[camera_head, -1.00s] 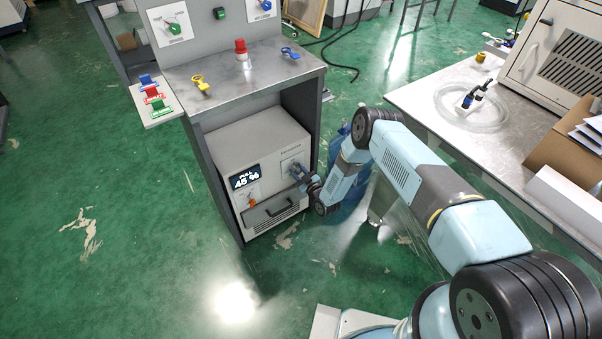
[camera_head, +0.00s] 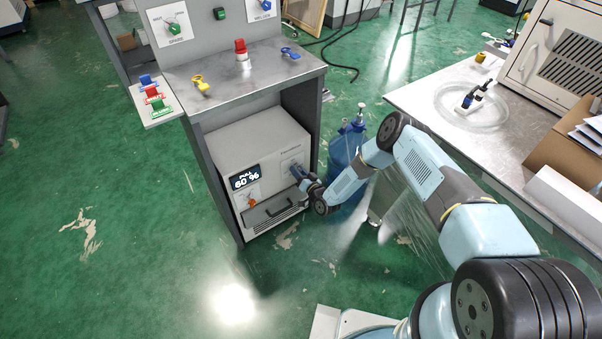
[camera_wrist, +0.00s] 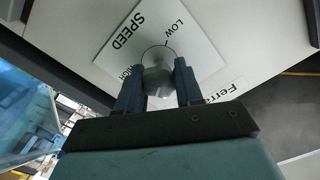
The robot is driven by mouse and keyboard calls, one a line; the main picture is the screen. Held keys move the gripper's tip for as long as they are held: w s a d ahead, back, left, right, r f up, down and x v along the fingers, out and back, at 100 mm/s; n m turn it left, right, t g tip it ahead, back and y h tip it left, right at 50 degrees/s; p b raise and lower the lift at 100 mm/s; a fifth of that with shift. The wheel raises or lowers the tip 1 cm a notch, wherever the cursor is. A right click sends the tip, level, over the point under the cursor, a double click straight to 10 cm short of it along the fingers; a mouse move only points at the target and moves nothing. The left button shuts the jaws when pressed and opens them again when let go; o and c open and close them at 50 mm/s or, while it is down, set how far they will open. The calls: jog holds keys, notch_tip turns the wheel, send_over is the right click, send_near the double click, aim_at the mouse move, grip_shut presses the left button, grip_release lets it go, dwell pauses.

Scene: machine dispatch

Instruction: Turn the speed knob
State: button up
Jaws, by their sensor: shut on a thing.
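The speed knob (camera_wrist: 157,76) is a grey knob on a white plate marked SPEED (camera_wrist: 135,35) and LOW in the wrist view. My gripper (camera_wrist: 159,80) is shut on the knob, one finger on each side. In the head view my gripper (camera_head: 300,174) reaches the upper right of the machine's front panel and hides the knob there. The machine (camera_head: 262,140) is a light grey box on the lower shelf of a dark-framed bench.
An orange knob (camera_head: 251,202) and a drawer-like handle (camera_head: 270,213) sit low on the machine's front. A blue container (camera_head: 343,150) stands right behind my arm. A table (camera_head: 440,95) with a coiled hose stands to the right. Green floor on the left is open.

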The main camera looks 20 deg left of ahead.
jog(key=shift+s+a+f+m, duration=0.1)
jog(key=shift+s+m, duration=0.05)
jog(key=shift+m, duration=0.45)
jog(key=o, duration=1)
jog(key=shift+o, duration=0.2)
jog(key=v, duration=1.3)
jog(key=shift+s+d, duration=0.15)
jog(key=shift+d, duration=0.2)
